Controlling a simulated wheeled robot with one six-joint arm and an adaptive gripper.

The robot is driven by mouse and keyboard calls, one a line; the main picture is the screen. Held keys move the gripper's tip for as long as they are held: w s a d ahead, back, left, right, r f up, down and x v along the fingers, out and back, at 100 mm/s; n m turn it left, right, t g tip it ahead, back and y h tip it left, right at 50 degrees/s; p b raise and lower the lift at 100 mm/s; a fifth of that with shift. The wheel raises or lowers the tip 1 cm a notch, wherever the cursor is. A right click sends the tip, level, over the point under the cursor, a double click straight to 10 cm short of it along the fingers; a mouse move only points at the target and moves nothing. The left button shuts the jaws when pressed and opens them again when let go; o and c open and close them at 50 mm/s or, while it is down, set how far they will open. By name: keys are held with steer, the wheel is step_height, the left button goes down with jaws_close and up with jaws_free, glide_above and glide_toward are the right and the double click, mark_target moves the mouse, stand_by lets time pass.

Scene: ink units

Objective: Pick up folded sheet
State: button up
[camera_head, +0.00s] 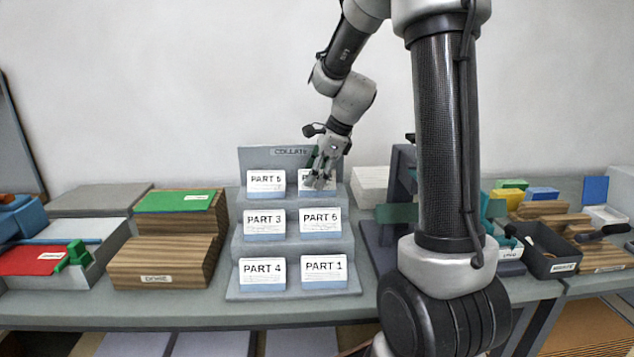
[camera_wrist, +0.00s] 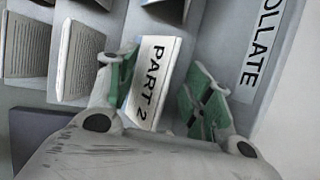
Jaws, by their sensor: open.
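Several white folded sheets with PART labels stand on a grey stepped rack (camera_head: 290,296) marked COLLATE. The PART 2 sheet (camera_wrist: 152,82) stands in the wrist view between my open fingers; in the head view the top right sheet (camera_head: 306,177) is partly hidden by my gripper (camera_head: 319,179). My gripper, with green finger pads, is open and empty around the PART 2 sheet (camera_wrist: 163,90). Whether a pad touches it, I cannot tell. PART 3 (camera_head: 264,222), PART 6 (camera_head: 320,221), PART 4 (camera_head: 262,272) and PART 1 (camera_head: 324,271) stand on the lower steps.
Another sheet (camera_head: 266,184) stands left of my gripper on the top step. Striped wooden blocks (camera_head: 165,262) with a green sheet (camera_head: 175,200) are left of the rack. A grey tray (camera_head: 60,285) is farther left. A dark bin (camera_head: 545,250) stands at the right.

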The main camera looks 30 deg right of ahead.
steer(key=c, duration=0.8)
